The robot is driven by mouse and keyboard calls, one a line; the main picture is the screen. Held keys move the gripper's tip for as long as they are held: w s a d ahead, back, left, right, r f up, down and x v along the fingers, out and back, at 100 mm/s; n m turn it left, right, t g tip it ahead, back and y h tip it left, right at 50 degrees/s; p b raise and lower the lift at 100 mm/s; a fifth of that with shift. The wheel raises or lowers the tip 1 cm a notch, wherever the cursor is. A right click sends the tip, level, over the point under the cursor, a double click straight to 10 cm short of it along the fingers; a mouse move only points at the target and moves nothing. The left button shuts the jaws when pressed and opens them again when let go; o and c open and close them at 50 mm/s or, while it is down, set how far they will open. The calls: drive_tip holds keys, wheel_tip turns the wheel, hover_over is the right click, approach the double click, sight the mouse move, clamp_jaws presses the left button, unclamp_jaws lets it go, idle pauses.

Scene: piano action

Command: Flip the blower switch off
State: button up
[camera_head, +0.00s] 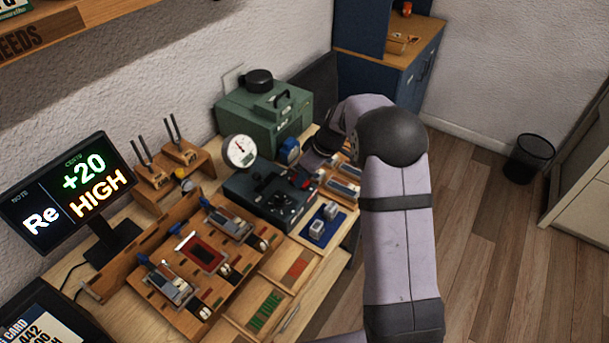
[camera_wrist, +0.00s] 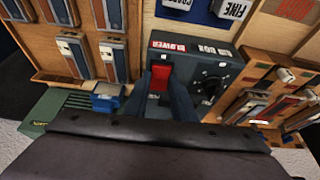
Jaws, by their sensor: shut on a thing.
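The red blower switch (camera_wrist: 160,78) stands on a dark control box (camera_wrist: 215,78), beside the label "BLOWER" in the wrist view. My gripper (camera_wrist: 160,92) is at the switch, its two dark fingers on either side of it, shut on it. In the head view the control box (camera_head: 262,197) sits on the bench, and a small red spot of the switch (camera_head: 305,183) shows under my wrist. My fingertips are mostly hidden there. Which way the switch is set is hard to tell.
A round pressure gauge (camera_head: 239,151) and a green machine (camera_head: 262,112) stand behind the box. A black knob (camera_wrist: 211,84) is right of the switch. Wooden reed racks flank the box. The display (camera_head: 70,190) reads "Re +20 HIGH".

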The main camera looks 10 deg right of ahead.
sight(305, 183)
drive_tip(key=p, duration=0.3)
drive_tip(key=shift+w+a+r+g+h, duration=0.1)
drive_tip(key=shift+a+r+g+h, duration=0.1)
drive_tip(key=shift+r+g+h, duration=0.2)
drive_tip(key=shift+w+a+g+h+p, duration=0.15)
drive_tip(key=shift+g+h+p, duration=0.2)
drive_tip(key=shift+p, duration=0.8)
drive_tip(key=shift+f+g+h+p, duration=0.2)
drive_tip(key=shift+g+h+p, duration=0.05)
drive_tip(key=shift+p, duration=0.1)
drive_tip(key=o, duration=1.1)
drive_tip(key=shift+c, duration=0.2)
wheel_tip(305, 183, up, 7)
drive_tip(key=b, duration=0.3)
drive_tip(key=shift+s+d, duration=0.3)
drive_tip(key=shift+d, duration=0.05)
drive_tip(key=shift+r, duration=0.1)
